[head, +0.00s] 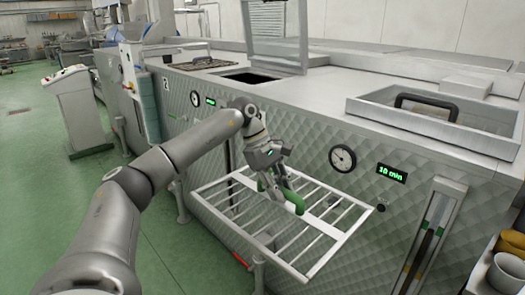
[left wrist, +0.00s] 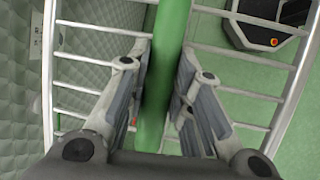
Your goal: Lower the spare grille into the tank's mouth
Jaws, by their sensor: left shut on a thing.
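The spare grille (head: 325,215) is a pale metal frame with parallel bars and a green handle. It hangs level in front of the quilted metal tank side, below the top. My left gripper (head: 278,192) is shut on the grille's green handle (head: 294,200). In the left wrist view the gripper (left wrist: 158,95) has its two fingers either side of the green handle (left wrist: 168,40), with the grille's bars (left wrist: 90,55) beyond. The tank's mouth (head: 250,78) is a dark rectangular opening in the top, with a raised lid (head: 278,45) behind it. My right gripper is not in view.
Another tank with a closed, black-handled lid (head: 425,118) lies to the right. A dark grille (head: 202,63) covers an opening farther left. Gauges (head: 342,158) and a "10 min" display (head: 391,173) are on the front. Cups (head: 508,268) stand at lower right. Green floor is free at left.

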